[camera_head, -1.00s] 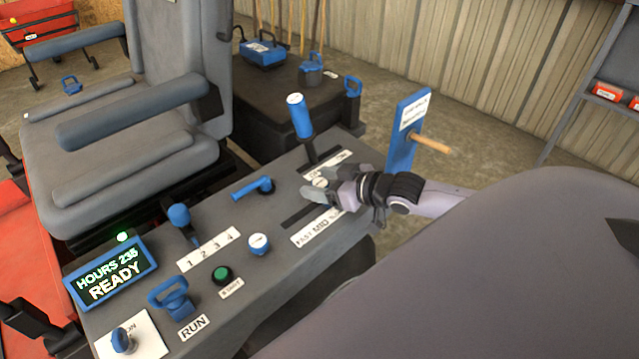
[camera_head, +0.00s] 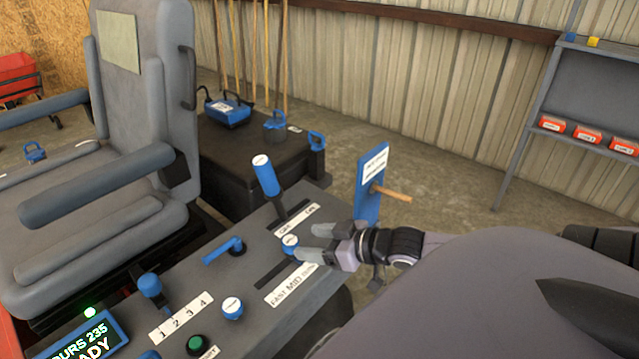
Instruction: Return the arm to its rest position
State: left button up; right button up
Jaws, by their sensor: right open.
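My right gripper (camera_head: 306,243) is open and empty, low over the right edge of the grey control console (camera_head: 232,262). Its fingertips are close to a white-topped blue knob (camera_head: 290,243) at the slot marked FAST and MID; I cannot tell whether they touch it. My right arm (camera_head: 440,243) comes in from the right. My left gripper is not in view.
A tall blue lever (camera_head: 266,177) stands behind the gripper. A blue sign post (camera_head: 369,190) with a wooden peg (camera_head: 392,194) rises just beyond it. The seat (camera_head: 100,180) is at left. Open floor (camera_head: 450,170) lies at right.

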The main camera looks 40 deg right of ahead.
jog(key=shift+s+d+r, duration=0.15)
jog(key=shift+s+r, duration=0.05)
jog(key=shift+s, duration=0.2)
dwell(0.5)
